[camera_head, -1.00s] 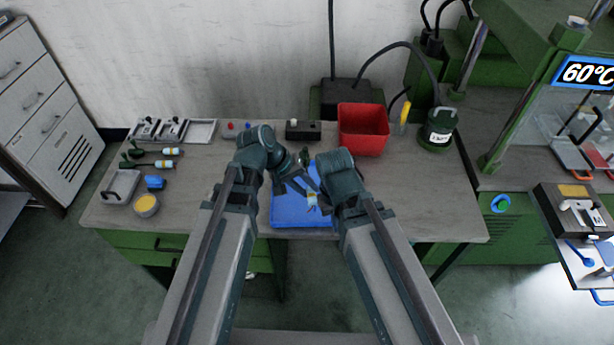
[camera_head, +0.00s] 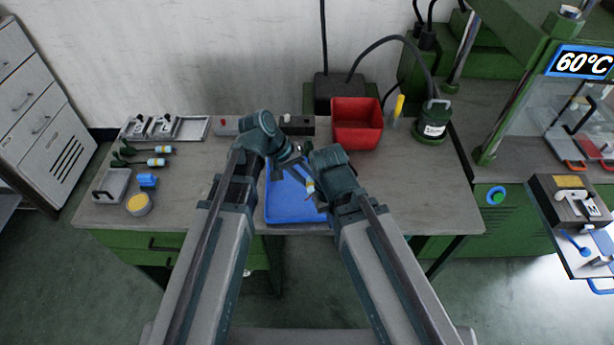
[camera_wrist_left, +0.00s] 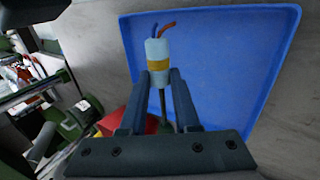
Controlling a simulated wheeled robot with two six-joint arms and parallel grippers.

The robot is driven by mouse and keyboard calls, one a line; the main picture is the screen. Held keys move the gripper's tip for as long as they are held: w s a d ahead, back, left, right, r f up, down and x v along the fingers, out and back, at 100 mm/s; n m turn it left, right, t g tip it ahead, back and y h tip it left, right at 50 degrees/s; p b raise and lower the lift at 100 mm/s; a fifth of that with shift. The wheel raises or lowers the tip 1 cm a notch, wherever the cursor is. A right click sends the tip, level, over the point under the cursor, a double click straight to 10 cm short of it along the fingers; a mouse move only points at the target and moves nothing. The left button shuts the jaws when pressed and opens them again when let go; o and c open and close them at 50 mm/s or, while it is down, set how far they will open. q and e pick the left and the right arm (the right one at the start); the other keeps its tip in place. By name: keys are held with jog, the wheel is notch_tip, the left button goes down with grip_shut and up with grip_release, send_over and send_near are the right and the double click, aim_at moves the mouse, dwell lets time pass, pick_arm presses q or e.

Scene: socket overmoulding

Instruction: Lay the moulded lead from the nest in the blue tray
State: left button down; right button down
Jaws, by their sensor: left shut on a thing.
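My left gripper (camera_head: 304,174) is shut on a lead (camera_head: 310,186) and holds it over the blue tray (camera_head: 290,214). In the left wrist view the lead (camera_wrist_left: 158,52) has a pale cylindrical end with a yellow band, and a blue and a red wire stick out of it. A dark stem runs down between the fingers of the left gripper (camera_wrist_left: 160,82). The blue tray (camera_wrist_left: 235,45) lies behind it and looks empty where it shows. I cannot tell whether the lead touches the tray. My right arm stands at the tray's right side; its fingers are hidden.
A red bin (camera_head: 357,128) and a green pot (camera_head: 432,124) stand behind the tray. Similar leads (camera_head: 150,162), a blue block (camera_head: 147,180) and a round yellow-filled tin (camera_head: 138,204) lie at the left. A press with a 60°C display (camera_head: 583,63) is at the right.

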aim_at(307, 203)
pick_arm(q)
jog(key=shift+f+b, duration=3.95)
jog(key=shift+f, duration=0.25)
jog(key=c, duration=0.6)
grip_release()
jog(key=shift+s, duration=0.1)
jog(key=shift+o, duration=0.2)
